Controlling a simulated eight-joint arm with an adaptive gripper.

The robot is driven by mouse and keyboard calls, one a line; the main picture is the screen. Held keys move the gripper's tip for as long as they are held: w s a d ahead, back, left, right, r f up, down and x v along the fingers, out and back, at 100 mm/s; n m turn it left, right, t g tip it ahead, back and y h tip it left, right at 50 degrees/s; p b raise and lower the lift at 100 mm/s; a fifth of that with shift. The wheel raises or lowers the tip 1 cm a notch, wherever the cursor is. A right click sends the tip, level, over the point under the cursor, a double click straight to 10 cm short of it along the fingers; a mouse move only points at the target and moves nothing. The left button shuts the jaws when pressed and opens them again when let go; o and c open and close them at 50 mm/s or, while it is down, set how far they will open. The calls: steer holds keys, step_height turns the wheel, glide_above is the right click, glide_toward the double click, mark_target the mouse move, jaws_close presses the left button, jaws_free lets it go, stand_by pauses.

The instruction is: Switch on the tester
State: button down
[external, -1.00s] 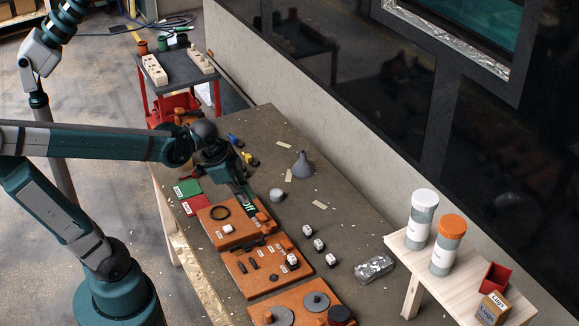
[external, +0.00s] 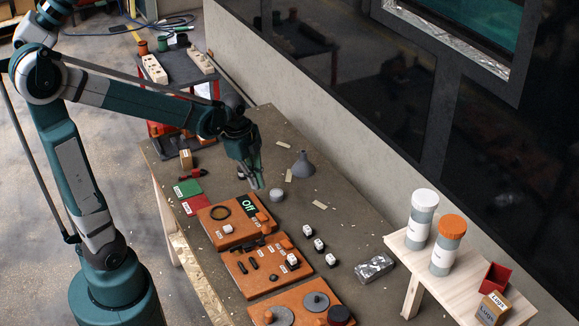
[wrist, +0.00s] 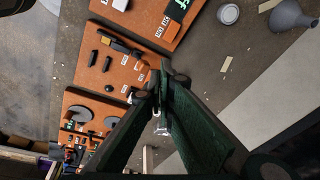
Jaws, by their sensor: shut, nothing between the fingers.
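The tester seems to be the orange board (external: 228,228) at the far end of the row on the bench. It carries a black display (external: 248,206) that reads "Off", a small orange block beside it (external: 262,217), a black ring (external: 220,212) and a white cube (external: 228,229). In the wrist view part of that board (wrist: 145,22) and the display's edge (wrist: 178,10) show at the top. My gripper (external: 256,186) is shut and empty, above the bench just behind the display. In the wrist view its fingers (wrist: 162,80) meet, apart from the board.
Two more orange boards (external: 240,285) with dark pegs and grey discs lie nearer. White cubes (external: 308,231), a grey round piece (external: 276,195), a grey funnel (external: 303,165) and a foil packet (external: 374,267) are on the bench. A wooden shelf (external: 400,247) with jars stands right.

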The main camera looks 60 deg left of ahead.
mark_target(265, 217)
steer(key=w+a+f+m+g+h+p, duration=0.1)
steer(key=w+a+f+m+p, duration=0.2)
steer(key=w+a+m+p, duration=0.1)
steer(key=shift+a+m+g, duration=0.4)
steer(key=shift+a+m, duration=0.4)
steer(key=shift+a, duration=0.05)
steer(key=shift+f, duration=0.15)
steer(key=shift+d+f+b, duration=0.15)
steer(key=shift+d+f, duration=0.35)
steer(key=shift+f, duration=1.75)
steer(key=shift+d+f+b, duration=0.1)
steer(key=shift+d+f, duration=0.35)
steer(key=shift+f, duration=1.8)
steer(key=shift+d+f+b, duration=0.15)
steer(key=shift+d+f, duration=0.35)
steer(key=shift+f, duration=1.75)
steer(key=shift+f, duration=0.1)
